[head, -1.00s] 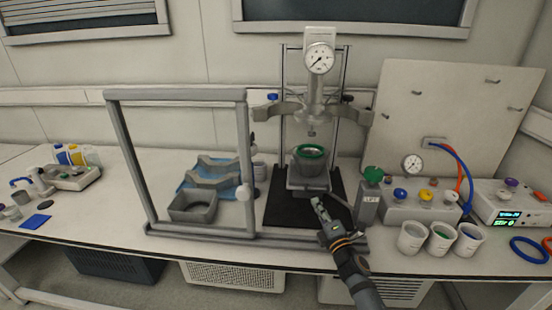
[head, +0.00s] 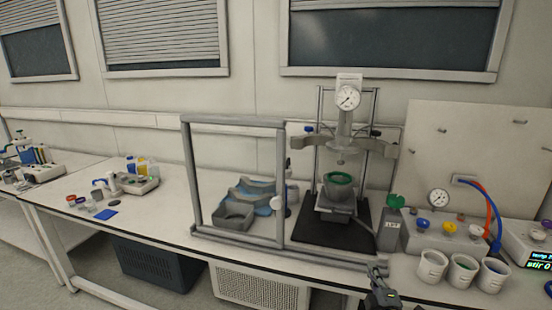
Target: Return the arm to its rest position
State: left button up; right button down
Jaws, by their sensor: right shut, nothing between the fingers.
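My right gripper (head: 376,274) is low in the head view, in front of the bench's front edge and below the reactor stand. It is shut, with nothing between its fingers. The rest of that arm runs out of the bottom of the picture. My left gripper is not in view. The pressure reactor (head: 345,135) with its round gauge stands on a black base (head: 314,234). A vessel with a green ring (head: 339,179) sits under its head, apart from the gripper.
A grey frame (head: 190,172) stands left of the reactor, with grey trays (head: 234,217) behind it. Several white cups (head: 463,273) and a gauge box (head: 410,240) stand to the right. Bins (head: 155,268) sit below.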

jog(key=s+d+f+m+g+h, duration=0.1)
jog(key=s+f+m+g, duration=0.35)
jog(key=s, duration=0.25)
jog(key=s+d+f+m+g+h, duration=0.1)
jog(key=s+f+m+g, duration=0.2)
jog(key=s+m, duration=0.25)
jog(key=s+a+f+m+g+y, duration=0.1)
jog(key=s+a+f+m+g, duration=0.15)
jog(key=s, duration=0.65)
jog(key=s+a+f+m+g+y, duration=0.2)
jog(key=s+a+g, duration=0.2)
jog(key=s, duration=0.6)
jog(key=s+d+f+g+p, duration=0.1)
jog(key=s+d+f+p, duration=0.1)
jog(key=f, duration=1.1)
jog(key=s+d+f+g+p, duration=0.1)
jog(key=s+f, duration=0.1)
jog(key=f, duration=1)
pick_arm(q)
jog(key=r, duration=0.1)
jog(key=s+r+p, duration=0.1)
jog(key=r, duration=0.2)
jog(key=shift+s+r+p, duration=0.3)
jog(key=shift+p, duration=0.05)
pick_arm(e)
jog(key=s+d+f, duration=0.1)
jog(key=s+f, duration=1)
jog(key=s, duration=0.5)
jog(key=shift+s+f+g, duration=0.3)
jog(key=shift+f+g, duration=0.1)
